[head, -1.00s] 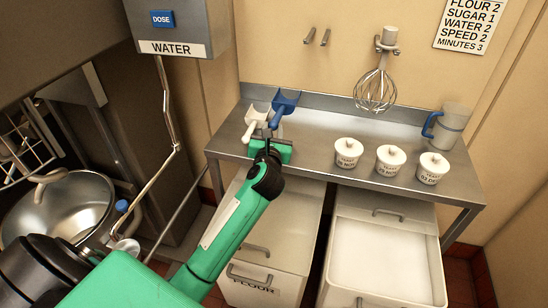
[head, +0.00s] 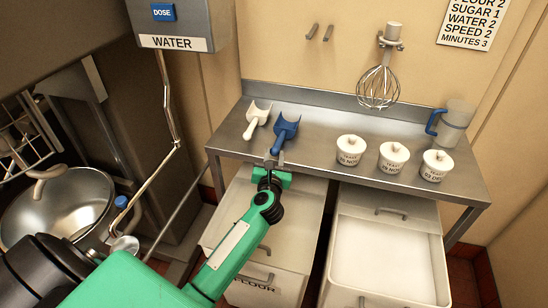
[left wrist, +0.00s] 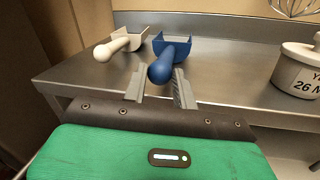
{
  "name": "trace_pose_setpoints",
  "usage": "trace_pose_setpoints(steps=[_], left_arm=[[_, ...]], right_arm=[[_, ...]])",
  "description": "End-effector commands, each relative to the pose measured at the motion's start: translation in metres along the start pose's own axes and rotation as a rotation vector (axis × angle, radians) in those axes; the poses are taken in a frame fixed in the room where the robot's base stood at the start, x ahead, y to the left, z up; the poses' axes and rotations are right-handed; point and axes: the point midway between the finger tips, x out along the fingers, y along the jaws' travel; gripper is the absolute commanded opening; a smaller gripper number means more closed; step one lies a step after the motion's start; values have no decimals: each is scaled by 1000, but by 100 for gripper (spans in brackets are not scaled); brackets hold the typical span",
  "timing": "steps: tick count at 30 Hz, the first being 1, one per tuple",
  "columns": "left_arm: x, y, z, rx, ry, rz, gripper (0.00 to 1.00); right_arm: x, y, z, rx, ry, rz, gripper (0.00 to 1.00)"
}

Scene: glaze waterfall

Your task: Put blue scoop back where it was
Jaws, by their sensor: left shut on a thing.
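The blue scoop (head: 285,130) is over the left part of the steel table, to the right of the white scoop (head: 257,118). My left gripper (head: 270,166) is shut on the blue scoop's handle at the table's front edge. In the left wrist view the blue scoop (left wrist: 174,48) points away from me, its handle end between my two fingers (left wrist: 160,88). I cannot tell whether the scoop touches the tabletop. The white scoop (left wrist: 122,44) lies just to its left. My right gripper is not in view.
Several white lidded pots (head: 393,156) stand on the table (head: 315,120), with a clear jug (head: 455,122) behind them. A whisk (head: 378,88) hangs on the wall near two empty pegs (head: 320,32). Bins stand below. A steel bowl (head: 75,205) is at the left.

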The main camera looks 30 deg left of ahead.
Motion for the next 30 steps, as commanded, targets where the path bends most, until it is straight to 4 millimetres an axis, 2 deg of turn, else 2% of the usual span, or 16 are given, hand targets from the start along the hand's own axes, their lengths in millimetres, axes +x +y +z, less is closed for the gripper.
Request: trace_pose_setpoints(steps=[4,5,7,8,19,23,30], left_arm=[[0,-1,-4,-1,0,0,5],[0,0,-3,-1,0,0,34],[0,0,-2,0,0,0,48],[0,0,-2,0,0,0,50],[-2,0,0,-1,1,0,50],[-21,0,-2,-3,1,0,50],[-71,0,-2,-3,2,-1,50]], right_arm=[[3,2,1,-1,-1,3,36],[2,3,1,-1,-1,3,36],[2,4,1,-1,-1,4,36],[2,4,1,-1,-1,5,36],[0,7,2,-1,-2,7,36],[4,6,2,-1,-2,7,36],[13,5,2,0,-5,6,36]])
